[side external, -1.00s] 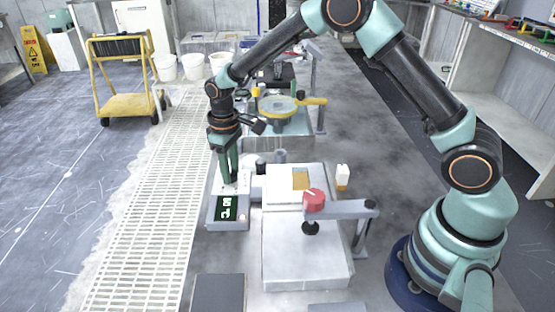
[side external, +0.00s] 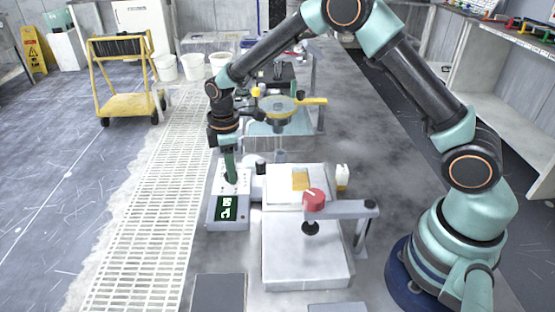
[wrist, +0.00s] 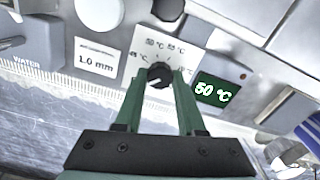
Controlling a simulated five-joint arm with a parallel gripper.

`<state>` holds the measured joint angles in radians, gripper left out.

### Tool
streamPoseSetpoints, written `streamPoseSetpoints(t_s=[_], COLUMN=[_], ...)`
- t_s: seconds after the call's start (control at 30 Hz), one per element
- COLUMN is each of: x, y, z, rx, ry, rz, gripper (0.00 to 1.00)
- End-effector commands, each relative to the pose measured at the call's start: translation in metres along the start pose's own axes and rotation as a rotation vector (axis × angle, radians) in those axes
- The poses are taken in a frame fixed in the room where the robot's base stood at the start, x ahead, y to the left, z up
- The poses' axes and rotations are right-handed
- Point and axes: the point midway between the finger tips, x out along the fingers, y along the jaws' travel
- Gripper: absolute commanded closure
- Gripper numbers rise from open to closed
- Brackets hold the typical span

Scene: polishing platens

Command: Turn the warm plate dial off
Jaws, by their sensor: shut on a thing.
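The dial (wrist: 158,75) is a dark round knob on a pale panel with temperature marks around it, in the wrist view. A pale mark shows on its face, but I cannot tell which label it points at. My gripper (wrist: 158,80) is shut on the dial, one green finger on each side. In the side external view my gripper (side external: 231,180) points straight down onto the grey control box (side external: 214,217), and its fingers hide the dial. The green display (wrist: 216,90) beside the dial appears to read 50 °C; it also shows in the side external view (side external: 229,208).
A pale machine (side external: 305,250) with a red knob (side external: 313,200) on a bracket stands right of the box. A small white bottle (side external: 342,177) is behind it. A yellow-handled device (side external: 280,107) is farther back. A label reading 1.0 mm (wrist: 96,57) is left of the dial.

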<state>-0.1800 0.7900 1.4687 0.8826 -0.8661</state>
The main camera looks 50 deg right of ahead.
Motion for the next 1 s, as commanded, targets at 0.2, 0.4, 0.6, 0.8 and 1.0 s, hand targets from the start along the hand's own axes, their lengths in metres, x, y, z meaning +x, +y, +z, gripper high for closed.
streamPoseSetpoints(t_s=[0.2, 0.4, 0.6, 0.8, 1.0], x=[-0.0023, -0.0022, -0.0018, -0.0009, -0.0068], y=[-0.0001, -0.0001, -0.0001, -0.0001, 0.0003], z=[-0.0001, -0.0001, -0.0001, 0.0, -0.0003], rx=[-0.018, -0.018, -0.018, -0.017, -0.016], ry=[-0.001, -0.001, -0.001, 0.0, 0.001], rz=[-0.001, -0.001, -0.001, 0.0, 0.001], gripper=[1.0, 1.0, 0.31, 0.31, 0.31])
